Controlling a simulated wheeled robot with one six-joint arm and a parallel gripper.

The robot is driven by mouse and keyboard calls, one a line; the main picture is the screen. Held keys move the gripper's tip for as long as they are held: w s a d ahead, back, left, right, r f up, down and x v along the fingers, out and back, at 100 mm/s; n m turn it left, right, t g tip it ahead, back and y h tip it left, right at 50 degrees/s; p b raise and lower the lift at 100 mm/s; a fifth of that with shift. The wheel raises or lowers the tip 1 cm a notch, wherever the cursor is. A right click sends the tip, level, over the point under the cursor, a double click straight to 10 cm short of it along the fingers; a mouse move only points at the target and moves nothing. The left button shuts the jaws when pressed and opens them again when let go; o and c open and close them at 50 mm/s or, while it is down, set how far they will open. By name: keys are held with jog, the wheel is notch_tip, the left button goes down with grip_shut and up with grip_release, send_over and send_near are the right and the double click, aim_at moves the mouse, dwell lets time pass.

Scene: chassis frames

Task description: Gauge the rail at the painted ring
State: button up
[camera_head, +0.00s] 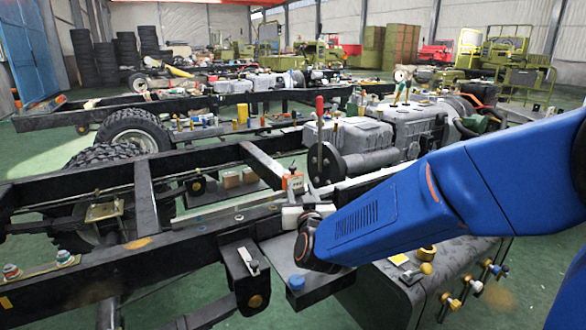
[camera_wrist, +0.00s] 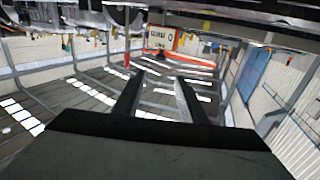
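My gripper (camera_head: 303,222) is at the end of my blue arm, low over the near black chassis rail (camera_head: 190,248). In the wrist view its two dark fingers (camera_wrist: 160,76) stand apart, with background showing between them. An orange and white gauge (camera_head: 293,183) with a small display is just beyond the gripper. I see no contact between fingers and gauge. An orange-brown patch (camera_head: 137,243) marks the near rail; I cannot make out a clear painted ring.
A grey plate with a blue cap (camera_head: 297,282) lies below my wrist. A dark tank (camera_head: 440,275) with brass fittings is at lower right. A grey engine (camera_head: 365,135) stands behind the gripper, and a wheel (camera_head: 135,130) is at left. Green floor is open at far left.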

aim_at(293, 168)
jog(key=x, duration=1.7)
jog(key=shift+w, duration=0.2)
jog(key=shift+c, duration=0.7)
grip_shut()
jog(key=shift+s+a, duration=0.1)
